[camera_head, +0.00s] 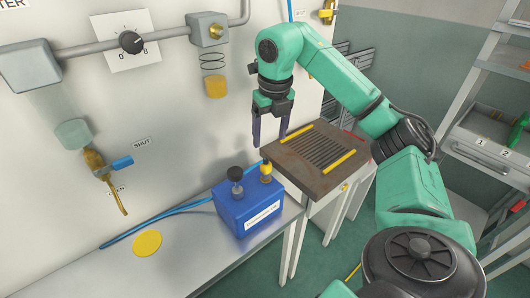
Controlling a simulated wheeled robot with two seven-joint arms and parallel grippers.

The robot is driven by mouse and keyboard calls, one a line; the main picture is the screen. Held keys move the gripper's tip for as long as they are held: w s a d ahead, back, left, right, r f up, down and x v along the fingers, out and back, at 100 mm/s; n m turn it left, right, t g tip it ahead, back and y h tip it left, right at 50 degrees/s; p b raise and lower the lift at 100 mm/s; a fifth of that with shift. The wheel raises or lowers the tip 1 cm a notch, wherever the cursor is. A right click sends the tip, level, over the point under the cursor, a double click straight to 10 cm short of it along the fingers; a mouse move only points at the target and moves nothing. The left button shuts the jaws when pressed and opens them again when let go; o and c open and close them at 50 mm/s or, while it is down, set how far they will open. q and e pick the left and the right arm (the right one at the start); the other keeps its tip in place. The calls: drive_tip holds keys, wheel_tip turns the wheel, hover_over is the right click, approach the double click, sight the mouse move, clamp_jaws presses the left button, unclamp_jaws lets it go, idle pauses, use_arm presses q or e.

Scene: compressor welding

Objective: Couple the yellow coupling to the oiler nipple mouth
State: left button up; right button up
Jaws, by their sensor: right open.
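A yellow cylindrical piece (215,87) hangs under a dark coil below the grey box (207,29) on the wall pipe. A yellow fitting (266,172) stands on the blue box (249,205). I cannot tell which yellow piece is the coupling, and I cannot make out the nipple mouth. My right gripper (271,140) points down with its dark fingers apart, nothing visible between them. It appears above and slightly right of the fitting on the blue box and below and right of the hanging piece. My left gripper is out of view.
A grooved brown plate (315,158) with yellow strips lies right of the blue box. A blue hose (155,228) runs along the bench (185,265). A yellow disc (147,243) lies near the front. A brass valve (95,160) with a blue handle is on the left wall.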

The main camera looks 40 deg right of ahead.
hover_over(266, 159)
drive_tip(key=s, duration=0.1)
wheel_tip(266, 159, down, 5)
drive_tip(key=f, duration=0.2)
drive_tip(key=w+f, duration=0.1)
drive_tip(key=f, duration=0.1)
drive_tip(key=shift+f+p, duration=0.3)
drive_tip(key=shift+p, duration=0.05)
drive_tip(key=shift+f, duration=0.35)
drive_tip(key=shift+c, duration=0.2)
clamp_jaws()
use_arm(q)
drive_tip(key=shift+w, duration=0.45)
